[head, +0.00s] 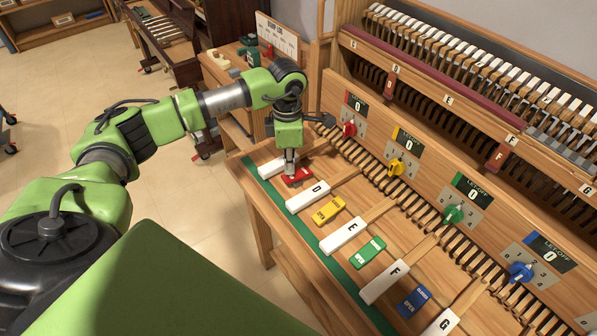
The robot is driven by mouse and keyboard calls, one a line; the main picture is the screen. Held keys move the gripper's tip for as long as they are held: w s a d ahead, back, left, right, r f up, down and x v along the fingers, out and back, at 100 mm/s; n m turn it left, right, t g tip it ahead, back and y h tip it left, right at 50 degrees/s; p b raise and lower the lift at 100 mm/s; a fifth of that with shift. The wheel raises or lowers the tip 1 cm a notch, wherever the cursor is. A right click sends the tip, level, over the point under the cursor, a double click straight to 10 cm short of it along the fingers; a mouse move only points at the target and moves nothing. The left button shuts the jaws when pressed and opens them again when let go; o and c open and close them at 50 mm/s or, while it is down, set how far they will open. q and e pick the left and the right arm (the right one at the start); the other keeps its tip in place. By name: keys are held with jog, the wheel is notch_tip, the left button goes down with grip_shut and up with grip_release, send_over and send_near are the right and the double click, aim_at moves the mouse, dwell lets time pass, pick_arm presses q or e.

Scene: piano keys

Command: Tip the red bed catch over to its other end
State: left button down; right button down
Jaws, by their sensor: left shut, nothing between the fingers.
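The red bed catch (303,177) is a small red rocker block on the wooden key bench, between the first white key and the key marked D. My left gripper (291,174) points straight down with its fingers shut and empty. Its fingertips are at the left part of the red catch and hide some of it. I cannot tell whether they touch it or which end is down. My right gripper is not in view.
Yellow (329,210), green (368,251) and blue (413,302) catches lie between the white keys, such as D (308,196) and E (343,235). A panel with red (349,130), yellow, green and blue knobs rises behind. A green strip (345,277) runs along the front edge.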

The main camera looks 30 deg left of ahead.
aim_at(290, 176)
pick_arm(q)
jog(key=shift+f+b, duration=1.05)
jog(key=shift+f, duration=0.2)
dwell(0.5)
jog(key=shift+r+p, duration=2.1)
jog(key=shift+r, duration=1.45)
